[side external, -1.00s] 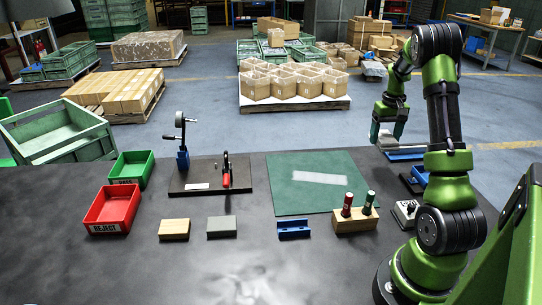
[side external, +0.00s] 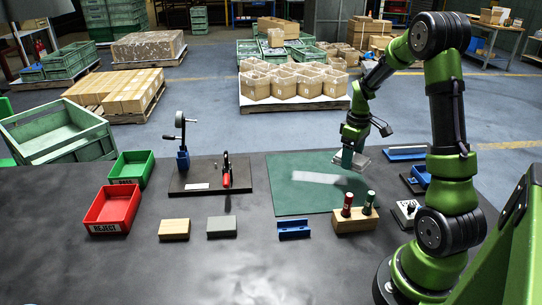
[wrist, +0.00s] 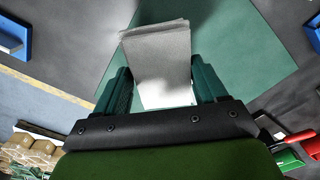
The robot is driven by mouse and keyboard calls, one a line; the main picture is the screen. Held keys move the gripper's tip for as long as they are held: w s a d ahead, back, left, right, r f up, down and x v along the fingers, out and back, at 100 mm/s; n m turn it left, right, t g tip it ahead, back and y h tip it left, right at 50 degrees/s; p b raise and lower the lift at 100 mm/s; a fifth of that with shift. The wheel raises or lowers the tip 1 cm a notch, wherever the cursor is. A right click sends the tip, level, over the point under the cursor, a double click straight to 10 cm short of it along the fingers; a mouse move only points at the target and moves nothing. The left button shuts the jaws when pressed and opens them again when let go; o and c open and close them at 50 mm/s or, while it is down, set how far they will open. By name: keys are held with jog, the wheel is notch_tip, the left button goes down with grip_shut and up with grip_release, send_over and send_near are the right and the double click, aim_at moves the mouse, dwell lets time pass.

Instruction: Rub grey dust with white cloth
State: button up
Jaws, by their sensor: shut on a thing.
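My gripper (side external: 352,158) is shut on a folded white cloth (side external: 340,167), above the back right part of the green mat (side external: 290,203). The cloth also shows in the wrist view (wrist: 158,55), greyish, between the two green fingers. A pale grey dust patch (side external: 312,177) lies on the middle of the mat, just left of and in front of the cloth. Whether the cloth touches the mat is not clear. A brighter white area shows below the cloth between the fingers in the wrist view; I cannot tell whether it is cloth or dust.
A wooden block (side external: 356,220) with a red and a green handled tool stands at the mat's front right. A blue block (side external: 294,229) lies before the mat. A dark plate (side external: 240,180) with a clamp and crank stands left. Red (side external: 112,208) and green bins are farther left.

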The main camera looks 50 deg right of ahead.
aim_at(348, 181)
jog(key=shift+f, duration=3.4)
jog(key=shift+w+a+r, duration=0.1)
jog(key=shift+w+a, duration=0.3)
jog(key=shift+w, duration=0.4)
jog(key=shift+w+a, duration=1.3)
jog(key=shift+w, duration=1)
jog(key=shift+w+a, duration=1.25)
jog(key=shift+w, duration=1.05)
jog(key=shift+w+a, duration=1.3)
jog(key=shift+w, duration=1)
jog(key=shift+s+d+r, duration=0.1)
jog(key=shift+s+d, duration=1.35)
jog(key=shift+s, duration=1.15)
jog(key=shift+s+d+f, duration=0.1)
jog(key=shift+s+d, duration=1.35)
jog(key=shift+s, duration=1.15)
jog(key=shift+s+d+r, duration=0.1)
jog(key=shift+s+d, duration=1.35)
jog(key=shift+s, duration=1.15)
jog(key=shift+w+r, duration=0.1)
jog(key=shift+r, duration=3.85)
